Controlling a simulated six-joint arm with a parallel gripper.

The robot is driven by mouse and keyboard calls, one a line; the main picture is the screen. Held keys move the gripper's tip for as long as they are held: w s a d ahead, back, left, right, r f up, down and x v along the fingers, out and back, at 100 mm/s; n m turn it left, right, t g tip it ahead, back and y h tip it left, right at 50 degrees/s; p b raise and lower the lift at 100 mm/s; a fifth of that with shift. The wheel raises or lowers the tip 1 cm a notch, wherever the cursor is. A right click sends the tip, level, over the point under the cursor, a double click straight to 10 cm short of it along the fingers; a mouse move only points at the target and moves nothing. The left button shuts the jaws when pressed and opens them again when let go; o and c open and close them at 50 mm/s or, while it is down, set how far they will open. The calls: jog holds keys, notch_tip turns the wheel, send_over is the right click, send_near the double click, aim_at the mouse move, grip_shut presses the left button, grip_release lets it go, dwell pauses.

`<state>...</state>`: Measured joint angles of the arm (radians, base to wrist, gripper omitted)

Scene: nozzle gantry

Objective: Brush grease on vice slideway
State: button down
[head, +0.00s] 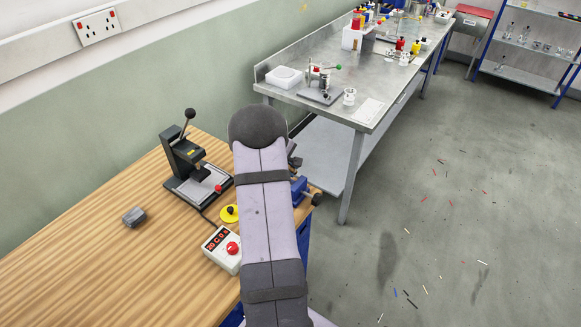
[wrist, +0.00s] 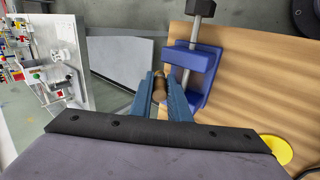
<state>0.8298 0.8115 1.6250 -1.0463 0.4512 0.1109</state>
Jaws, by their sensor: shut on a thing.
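The blue vice (wrist: 188,60) is at the bench edge in the wrist view, with a grey metal bar (wrist: 195,32) running from it to a dark block. Part of the vice (head: 301,190) shows right of my arm in the head view. My gripper (wrist: 160,92) is shut on a brown cylindrical piece (wrist: 159,88), which looks like a brush handle. The gripper is just beside the vice in the wrist view; whether anything touches cannot be told. The bristles are not visible. In the head view my arm hides the gripper and most of the vice.
A yellow disc (head: 229,213), a control box with a red button (head: 222,248), a black press (head: 190,165) and a grey block (head: 134,217) are on the wooden bench (head: 100,260). The bench's left part is mostly clear. A steel table (head: 345,110) stands beyond a gap.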

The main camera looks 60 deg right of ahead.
notch_tip(320, 180, down, 4)
jog(key=shift+r+b, duration=0.25)
jog(key=shift+b, duration=0.75)
jog(key=shift+a+f+b, duration=0.35)
jog(key=shift+a+f, duration=0.05)
jog(key=shift+a+b, duration=0.95)
jog(key=shift+a, duration=2.1)
jog(key=shift+a+r+p, duration=0.1)
jog(key=shift+r+p, duration=0.2)
jog(key=shift+p, duration=0.35)
jog(key=d, duration=0.2)
jog(key=shift+d+f, duration=0.25)
jog(key=shift+d, duration=0.1)
jog(key=shift+d+p, duration=0.95)
jog(key=shift+d, duration=1.25)
notch_tip(320, 180, up, 2)
jog(key=shift+d+r+p, duration=0.1)
jog(key=shift+r+p, duration=0.05)
jog(key=shift+p, duration=0.4)
jog(key=shift+r+p, duration=1.95)
jog(key=shift+r, duration=0.9)
